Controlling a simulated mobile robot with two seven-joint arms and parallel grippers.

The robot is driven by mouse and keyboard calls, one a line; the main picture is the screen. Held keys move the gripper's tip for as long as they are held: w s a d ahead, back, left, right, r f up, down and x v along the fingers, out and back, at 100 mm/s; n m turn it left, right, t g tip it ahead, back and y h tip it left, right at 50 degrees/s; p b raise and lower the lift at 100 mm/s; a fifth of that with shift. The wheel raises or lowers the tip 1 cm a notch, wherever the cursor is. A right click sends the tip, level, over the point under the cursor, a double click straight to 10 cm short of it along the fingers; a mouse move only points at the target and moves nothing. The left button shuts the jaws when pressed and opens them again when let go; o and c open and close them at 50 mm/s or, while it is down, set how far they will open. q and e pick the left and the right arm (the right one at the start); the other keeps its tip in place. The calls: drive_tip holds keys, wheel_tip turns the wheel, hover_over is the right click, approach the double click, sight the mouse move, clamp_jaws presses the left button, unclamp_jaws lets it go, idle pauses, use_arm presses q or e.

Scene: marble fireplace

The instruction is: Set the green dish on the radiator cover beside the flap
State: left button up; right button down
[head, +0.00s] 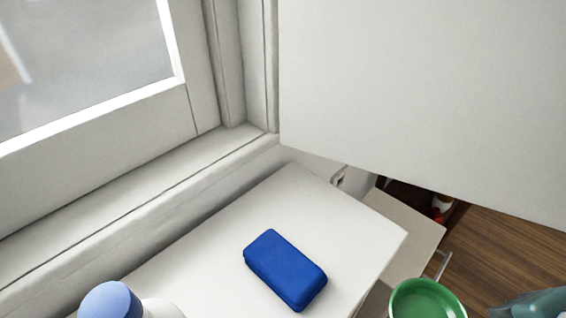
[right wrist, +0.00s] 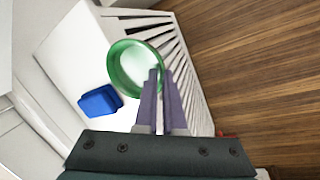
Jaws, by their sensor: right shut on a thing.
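The green dish (head: 428,301) is at the bottom edge of the head view, partly cut off, right of the radiator cover's top. In the right wrist view the dish (right wrist: 120,78) is in the fingertips of my right gripper (right wrist: 156,76), which is shut on its rim. A beige panel (head: 407,238) with a metal handle, probably the flap, sticks out beyond the cover's far end. My left gripper is out of view.
A blue block (head: 285,269) lies on the cover, also seen in the right wrist view (right wrist: 99,101). A window sill (head: 130,187) runs along the left. A large white panel (head: 420,90) fills the upper right. Wood floor (head: 500,262) lies right.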

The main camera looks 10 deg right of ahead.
drive_tip(key=shift+w+f+n, duration=0.1)
drive_tip(key=shift+f+n, duration=0.2)
use_arm(q)
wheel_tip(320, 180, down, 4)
drive_tip(key=b, duration=0.3)
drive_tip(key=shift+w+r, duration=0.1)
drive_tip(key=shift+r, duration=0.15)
use_arm(e)
hover_over(353, 237)
drive_tip(key=s, duration=0.1)
use_arm(q)
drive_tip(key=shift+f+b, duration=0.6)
drive_tip(key=shift+b, duration=0.1)
use_arm(e)
drive_tip(key=shift+d+f, duration=0.1)
drive_tip(key=shift+f, duration=1.6)
drive_tip(key=shift+f, duration=0.1)
drive_tip(key=c, duration=1)
unclamp_jaws()
